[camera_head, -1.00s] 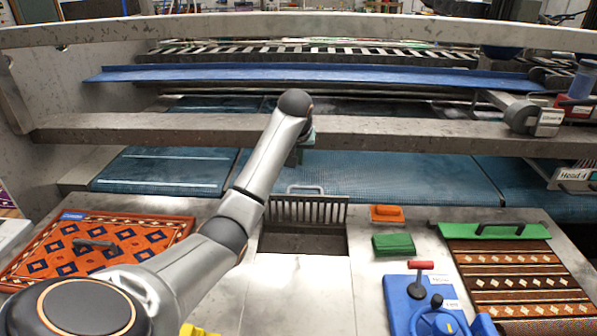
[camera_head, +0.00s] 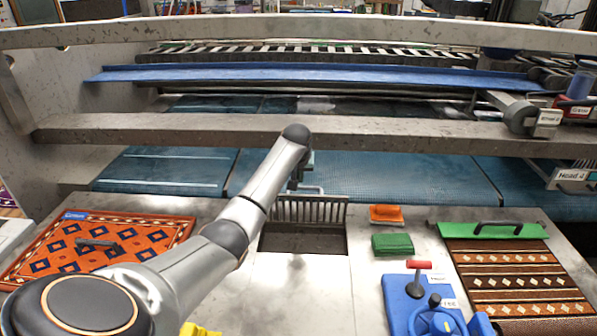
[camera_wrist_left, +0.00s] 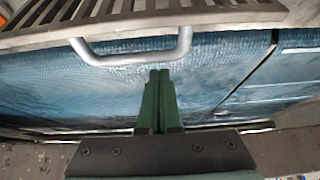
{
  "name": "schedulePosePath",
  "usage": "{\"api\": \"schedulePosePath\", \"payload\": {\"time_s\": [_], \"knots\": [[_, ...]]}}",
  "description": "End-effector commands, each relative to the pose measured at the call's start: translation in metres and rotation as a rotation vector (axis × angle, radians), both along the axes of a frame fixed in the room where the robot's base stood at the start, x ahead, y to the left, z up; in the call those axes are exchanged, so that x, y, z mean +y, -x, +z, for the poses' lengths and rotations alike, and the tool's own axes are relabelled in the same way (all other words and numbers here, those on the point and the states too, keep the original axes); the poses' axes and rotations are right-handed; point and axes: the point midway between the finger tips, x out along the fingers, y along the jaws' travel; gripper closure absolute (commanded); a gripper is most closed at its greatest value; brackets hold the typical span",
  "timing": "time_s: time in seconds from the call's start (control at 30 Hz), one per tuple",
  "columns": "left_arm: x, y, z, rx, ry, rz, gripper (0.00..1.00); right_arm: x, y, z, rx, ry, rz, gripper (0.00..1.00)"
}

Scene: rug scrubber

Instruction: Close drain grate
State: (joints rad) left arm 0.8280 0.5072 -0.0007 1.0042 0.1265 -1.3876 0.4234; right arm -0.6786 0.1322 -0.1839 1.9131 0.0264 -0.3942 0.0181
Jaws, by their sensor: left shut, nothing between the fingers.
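The drain grate (camera_head: 318,210) is a slotted metal panel standing raised at the far edge of the open drain (camera_head: 302,243). Its bar handle (camera_head: 318,189) sticks out at the top on the far side. My left gripper (camera_head: 302,184) is beyond the grate, close to the handle and partly hidden by my arm. In the left wrist view, the green fingers (camera_wrist_left: 160,74) are shut and empty, pointing toward the handle (camera_wrist_left: 135,55); the grate (camera_wrist_left: 130,20) spans the top. Whether the fingertips touch the handle cannot be told. My right gripper is not in view.
A grey beam (camera_head: 400,132) crosses just beyond my arm, above the blue conveyor (camera_head: 400,178). An orange brush (camera_head: 386,213), a green pad (camera_head: 392,244) and a blue unit with a red-handled lever (camera_head: 418,266) stand right of the drain. Patterned rugs lie either side.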

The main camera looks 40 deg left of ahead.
Motion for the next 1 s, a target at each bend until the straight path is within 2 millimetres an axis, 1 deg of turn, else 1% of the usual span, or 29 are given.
{"api": "schedulePosePath", "payload": {"time_s": [0.03, 0.2, 0.4, 0.77, 1.0], "knots": [[-0.003, 0.004, 0.002, 0.000, -0.001, -0.002, 1.00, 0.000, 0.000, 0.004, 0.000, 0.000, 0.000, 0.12], [-0.011, 0.013, 0.003, 0.000, 0.000, -0.001, 1.00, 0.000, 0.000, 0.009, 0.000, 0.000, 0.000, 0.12], [-0.015, 0.018, 0.004, 0.001, 0.001, -0.001, 1.00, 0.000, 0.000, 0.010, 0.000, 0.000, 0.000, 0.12], [-0.016, 0.018, 0.003, -0.001, 0.001, -0.001, 1.00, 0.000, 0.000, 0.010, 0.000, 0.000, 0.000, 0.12], [-0.016, 0.013, 0.001, -0.043, -0.035, -0.001, 1.00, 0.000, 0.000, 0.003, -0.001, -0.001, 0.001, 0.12]]}}
